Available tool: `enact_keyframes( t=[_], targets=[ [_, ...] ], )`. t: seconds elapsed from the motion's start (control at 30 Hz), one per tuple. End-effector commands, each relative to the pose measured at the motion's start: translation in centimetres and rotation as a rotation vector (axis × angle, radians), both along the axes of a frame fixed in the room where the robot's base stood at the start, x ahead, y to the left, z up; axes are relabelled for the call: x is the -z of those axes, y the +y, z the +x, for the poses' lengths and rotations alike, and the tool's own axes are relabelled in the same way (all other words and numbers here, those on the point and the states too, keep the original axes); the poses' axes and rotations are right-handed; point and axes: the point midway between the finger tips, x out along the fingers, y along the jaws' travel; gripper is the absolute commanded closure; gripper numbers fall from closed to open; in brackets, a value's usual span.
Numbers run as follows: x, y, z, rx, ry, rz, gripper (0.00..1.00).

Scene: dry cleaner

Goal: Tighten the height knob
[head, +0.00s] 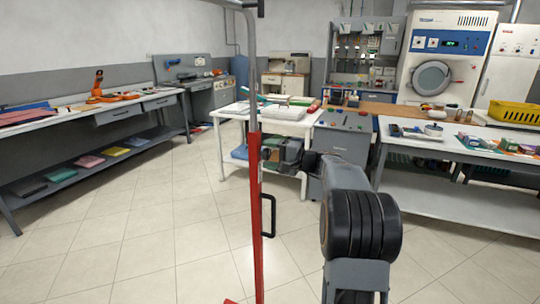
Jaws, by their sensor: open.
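An upright stand crosses the middle of the head view, with a red lower post (256,215) and a thinner grey pole (250,70) rising out of it. A small dark knob (266,153) shows at the right side of the red post, near its top. A black handle (271,215) sits lower on the same side. My arm reaches from the lower right, and my gripper (281,156) is at its far end, close to the right of the knob. The gripper is open. It is small and dark here, so I cannot tell whether its fingers touch or surround the knob.
A white table (228,112) with folded cloths stands behind the stand. A long bench (70,128) runs along the left. The tiled floor (150,230) left of the stand is clear.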

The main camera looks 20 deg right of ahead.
Motion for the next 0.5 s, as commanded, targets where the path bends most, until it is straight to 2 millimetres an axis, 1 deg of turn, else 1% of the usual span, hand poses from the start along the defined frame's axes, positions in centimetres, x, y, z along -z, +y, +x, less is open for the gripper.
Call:
enact_keyframes(
  t=[0.17, 0.27, 0.37, 0.5],
  targets=[
    [0.0, -0.1, -0.1, 0.000, -0.001, -0.001, 0.33],
    [0.0, -0.5, -0.5, 0.001, -0.001, 0.000, 0.33],
    [0.0, -1.5, -1.5, 0.004, -0.002, -0.001, 0.33],
    [0.0, -3.5, -3.6, 0.005, -0.001, -0.001, 0.33]
  ],
)
